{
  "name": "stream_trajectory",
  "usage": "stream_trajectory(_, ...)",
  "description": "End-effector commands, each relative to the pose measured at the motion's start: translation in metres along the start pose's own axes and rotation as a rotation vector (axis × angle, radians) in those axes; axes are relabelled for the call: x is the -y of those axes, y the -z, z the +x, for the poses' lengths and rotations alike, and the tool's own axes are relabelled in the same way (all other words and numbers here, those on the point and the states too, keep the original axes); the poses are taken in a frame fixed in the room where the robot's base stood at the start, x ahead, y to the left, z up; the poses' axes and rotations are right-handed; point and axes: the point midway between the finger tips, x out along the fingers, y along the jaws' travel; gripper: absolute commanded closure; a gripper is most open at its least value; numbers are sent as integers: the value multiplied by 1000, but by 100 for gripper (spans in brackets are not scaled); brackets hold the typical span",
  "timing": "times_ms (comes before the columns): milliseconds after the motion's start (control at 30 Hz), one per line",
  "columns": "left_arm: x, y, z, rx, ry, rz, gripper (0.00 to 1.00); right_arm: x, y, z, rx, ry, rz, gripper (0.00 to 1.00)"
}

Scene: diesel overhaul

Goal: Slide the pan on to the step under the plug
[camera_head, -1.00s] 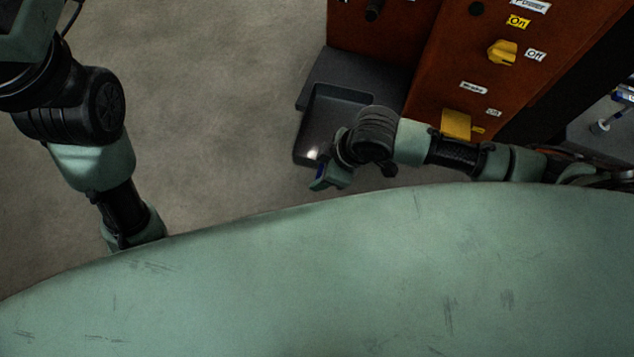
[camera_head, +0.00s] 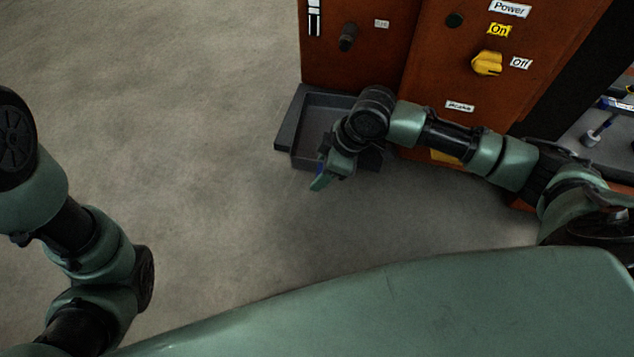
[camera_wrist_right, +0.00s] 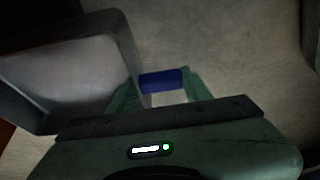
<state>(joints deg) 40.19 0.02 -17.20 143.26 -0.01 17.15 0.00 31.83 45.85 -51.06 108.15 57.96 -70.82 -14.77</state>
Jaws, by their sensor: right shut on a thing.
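The pan (camera_head: 316,122) is a grey, shallow, open tray at the foot of the orange cabinet. It lies over the dark grey step (camera_head: 288,125), its front end reaching past the step's front edge. The plug (camera_head: 348,37), a dark stub on the cabinet face, is above the pan's back part. My right gripper (camera_head: 323,172) is at the pan's front, shut on its blue handle. In the right wrist view the blue handle (camera_wrist_right: 162,80) is between the fingers, with the pan (camera_wrist_right: 75,70) to the left. My right wrist hides part of the pan. My left gripper is out of view.
The orange cabinet (camera_head: 425,60) rises behind the step, with a yellow switch (camera_head: 488,63) and labels on it. A grey surface with small items (camera_head: 592,140) is at the far right. The concrete floor (camera_head: 200,130) is clear to the left.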

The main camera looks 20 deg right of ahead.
Motion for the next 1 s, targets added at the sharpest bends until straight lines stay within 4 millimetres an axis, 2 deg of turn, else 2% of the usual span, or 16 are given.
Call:
stream_trajectory(200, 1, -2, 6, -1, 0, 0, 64, -28, -2, 1, -2, -4, 2, 100)
stream_trajectory(600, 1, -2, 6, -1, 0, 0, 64, -69, -9, 7, -2, -3, 1, 100)
stream_trajectory(1000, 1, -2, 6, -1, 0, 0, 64, -80, -10, 8, -3, -2, -2, 100)
